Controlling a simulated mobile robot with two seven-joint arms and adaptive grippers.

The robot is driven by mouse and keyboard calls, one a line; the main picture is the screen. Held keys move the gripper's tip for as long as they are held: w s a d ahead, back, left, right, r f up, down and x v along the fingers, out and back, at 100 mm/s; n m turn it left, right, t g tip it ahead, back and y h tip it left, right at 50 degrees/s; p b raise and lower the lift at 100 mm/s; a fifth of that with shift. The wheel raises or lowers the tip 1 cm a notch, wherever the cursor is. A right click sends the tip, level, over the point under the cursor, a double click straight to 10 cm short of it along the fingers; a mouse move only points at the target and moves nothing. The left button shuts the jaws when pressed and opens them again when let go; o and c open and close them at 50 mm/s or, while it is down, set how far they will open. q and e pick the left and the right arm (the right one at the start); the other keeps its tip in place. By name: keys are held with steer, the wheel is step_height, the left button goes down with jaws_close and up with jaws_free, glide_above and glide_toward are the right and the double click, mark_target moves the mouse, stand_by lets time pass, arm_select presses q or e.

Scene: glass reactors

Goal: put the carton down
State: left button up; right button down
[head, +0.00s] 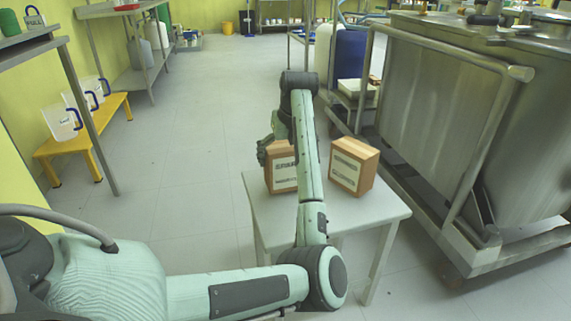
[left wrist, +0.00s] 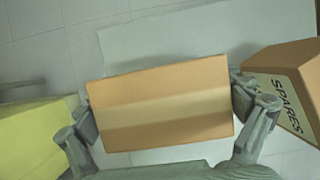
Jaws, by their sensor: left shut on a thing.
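The brown carton with a white printed label (head: 282,175) is at the left part of a small white table (head: 375,208) in the head view. My left gripper (head: 268,150) is shut on this carton, partly hidden by my own forearm. In the left wrist view the carton's plain top (left wrist: 160,105) fills the space between the two fingers, one at each end. I cannot tell whether its underside touches the table. My right gripper is not in view.
A second labelled carton (head: 354,165) stands on the table to the right; in the left wrist view its side reads SPARES (left wrist: 285,100), close to a finger. A large steel tank on a wheeled frame (head: 440,105) is to the right. A yellow bench with jugs (head: 85,140) is left.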

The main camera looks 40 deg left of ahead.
arm_select(q)
steer(key=shift+f, duration=0.75)
steer(key=o, duration=1)
steer(key=shift+f, duration=0.1)
